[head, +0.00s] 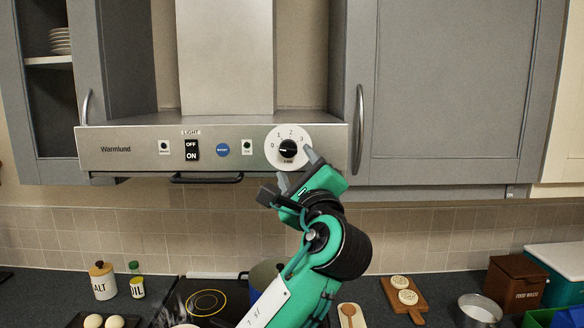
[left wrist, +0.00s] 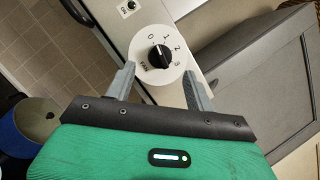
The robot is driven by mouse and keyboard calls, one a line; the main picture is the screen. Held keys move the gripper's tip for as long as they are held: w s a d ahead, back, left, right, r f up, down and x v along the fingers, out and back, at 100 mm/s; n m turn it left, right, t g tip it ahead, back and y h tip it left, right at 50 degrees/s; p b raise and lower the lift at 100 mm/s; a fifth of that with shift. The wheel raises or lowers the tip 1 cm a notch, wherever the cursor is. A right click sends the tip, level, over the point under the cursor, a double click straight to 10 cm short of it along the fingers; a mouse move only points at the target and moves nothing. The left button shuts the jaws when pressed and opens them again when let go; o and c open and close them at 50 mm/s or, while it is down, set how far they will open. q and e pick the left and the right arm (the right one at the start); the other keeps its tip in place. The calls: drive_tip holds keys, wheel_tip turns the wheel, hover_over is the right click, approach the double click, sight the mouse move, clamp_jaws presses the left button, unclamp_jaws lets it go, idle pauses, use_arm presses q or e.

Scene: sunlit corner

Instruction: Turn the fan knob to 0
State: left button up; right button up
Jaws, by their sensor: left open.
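The fan knob (head: 287,149) is black and sits on a round white dial (head: 274,136) marked 0 to 3, at the right end of the range hood's front. It also shows in the left wrist view (left wrist: 159,56). Its pale mark is too small for me to read the setting surely. My left gripper (head: 298,169) is open just in front of and below the dial. In the left wrist view its two grey fingers (left wrist: 158,74) stand apart on either side of the dial's lower part, with nothing between them. My right gripper is not in view.
A grey cupboard (head: 450,90) adjoins at right. Below are a hob, a pot (head: 264,273) and a cutting board (head: 404,296).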

use_arm(q)
drive_tip(key=b+v, duration=0.3)
drive_tip(key=v, duration=0.6)
